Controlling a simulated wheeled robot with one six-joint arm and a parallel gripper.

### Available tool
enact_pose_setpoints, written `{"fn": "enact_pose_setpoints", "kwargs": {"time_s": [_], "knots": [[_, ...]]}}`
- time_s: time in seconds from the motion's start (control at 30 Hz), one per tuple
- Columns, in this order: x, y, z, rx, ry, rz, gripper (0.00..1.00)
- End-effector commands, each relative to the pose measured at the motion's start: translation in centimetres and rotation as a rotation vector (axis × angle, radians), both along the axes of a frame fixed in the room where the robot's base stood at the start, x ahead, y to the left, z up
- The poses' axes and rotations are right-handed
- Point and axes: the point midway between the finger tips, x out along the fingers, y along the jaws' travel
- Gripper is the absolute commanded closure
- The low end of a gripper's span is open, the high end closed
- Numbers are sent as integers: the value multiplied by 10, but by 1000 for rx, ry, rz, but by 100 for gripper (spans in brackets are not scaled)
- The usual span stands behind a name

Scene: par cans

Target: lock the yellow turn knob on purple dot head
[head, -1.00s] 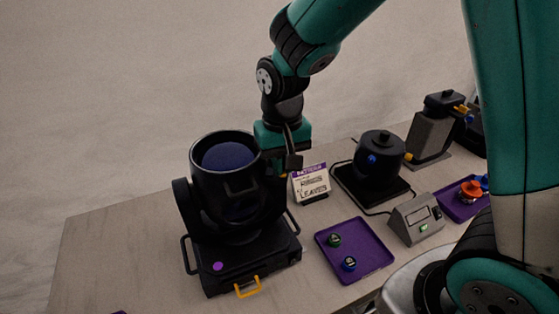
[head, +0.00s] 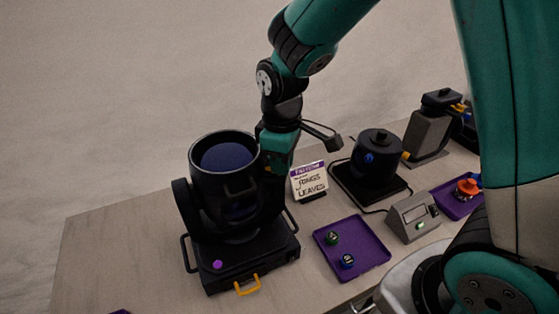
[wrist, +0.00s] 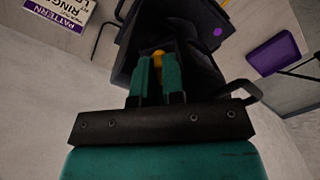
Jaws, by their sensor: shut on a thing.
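The black moving head (head: 240,245) stands on the left of the table, with a purple dot (head: 217,265) on its base and its round lens facing up. In the wrist view the purple dot (wrist: 218,32) shows at the upper right of its dark body. My gripper (wrist: 158,66) is shut on the yellow turn knob (wrist: 158,55), whose tip shows between the two teal fingers. In the head view my gripper (head: 272,165) is behind the right side of the head, so its fingertips and the knob are hidden there.
A sign card (head: 309,181) stands just right of my gripper. A purple tray (head: 372,262) with small green and blue pieces lies in front. A grey box (head: 413,217), a round black device (head: 379,155) and another purple tray (head: 447,203) are further right.

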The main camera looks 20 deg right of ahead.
Motion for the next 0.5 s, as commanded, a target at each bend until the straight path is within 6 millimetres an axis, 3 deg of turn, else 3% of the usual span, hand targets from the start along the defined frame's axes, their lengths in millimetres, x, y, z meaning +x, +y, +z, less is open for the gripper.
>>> {"fn": "enact_pose_setpoints", "kwargs": {"time_s": [0.5], "knots": [[2,0,1,2,-6,160,100]]}}
